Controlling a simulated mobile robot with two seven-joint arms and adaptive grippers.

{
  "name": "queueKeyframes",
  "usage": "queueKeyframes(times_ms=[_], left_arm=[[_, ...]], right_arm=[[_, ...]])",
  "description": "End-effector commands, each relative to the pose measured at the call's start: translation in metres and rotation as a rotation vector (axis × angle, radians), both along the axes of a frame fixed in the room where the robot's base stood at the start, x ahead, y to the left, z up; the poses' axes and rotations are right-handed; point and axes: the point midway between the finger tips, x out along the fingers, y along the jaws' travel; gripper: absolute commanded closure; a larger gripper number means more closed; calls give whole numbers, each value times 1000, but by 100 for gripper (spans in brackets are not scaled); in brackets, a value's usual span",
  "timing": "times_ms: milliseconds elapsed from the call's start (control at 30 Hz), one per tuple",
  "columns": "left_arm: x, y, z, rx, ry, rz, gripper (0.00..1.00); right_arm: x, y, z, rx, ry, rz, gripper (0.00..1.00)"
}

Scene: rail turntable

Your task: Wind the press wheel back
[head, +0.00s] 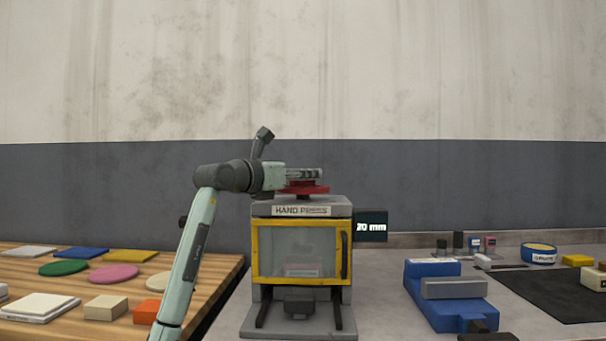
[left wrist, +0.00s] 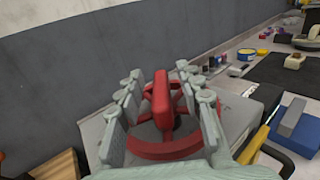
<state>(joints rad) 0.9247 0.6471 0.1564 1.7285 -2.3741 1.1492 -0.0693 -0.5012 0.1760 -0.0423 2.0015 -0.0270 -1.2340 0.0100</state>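The hand press (head: 302,205) stands in the middle of the head view, with a red wheel (head: 304,189) lying flat on top. A dark display (head: 371,226) at its right side reads "20 mm". My left gripper (head: 318,174) is just above the wheel. In the left wrist view, its fingers (left wrist: 158,80) stand apart on either side of a raised red bar on the red wheel (left wrist: 165,150). Gaps show between the fingers and the bar, so the gripper looks open. Part of the wheel is hidden behind the fingers. My right gripper is not in view.
The press has a yellow-framed clear door (head: 298,224) that looks closed. A blue vise (head: 446,295) stands to its right, beside a dark mat (head: 548,293). A wooden table (head: 205,267) with coloured discs and blocks is on the left. A grey wall is behind.

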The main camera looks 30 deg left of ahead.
Motion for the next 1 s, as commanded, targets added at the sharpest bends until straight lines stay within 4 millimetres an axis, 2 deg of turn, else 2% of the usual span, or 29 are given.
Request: queueKeyframes(times_ms=[100,333,400,767,967,1000], left_arm=[[0,0,0,0,0,0,66],[0,0,0,0,0,0,95],[0,0,0,0,0,0,100],[-1,0,-1,2,1,29,100],[-1,-1,-1,5,0,124,100],[-1,0,-2,5,-2,147,100]], right_arm=[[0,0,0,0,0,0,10],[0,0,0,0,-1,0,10],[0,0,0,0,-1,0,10],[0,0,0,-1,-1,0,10],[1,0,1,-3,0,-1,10],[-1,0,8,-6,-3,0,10]])
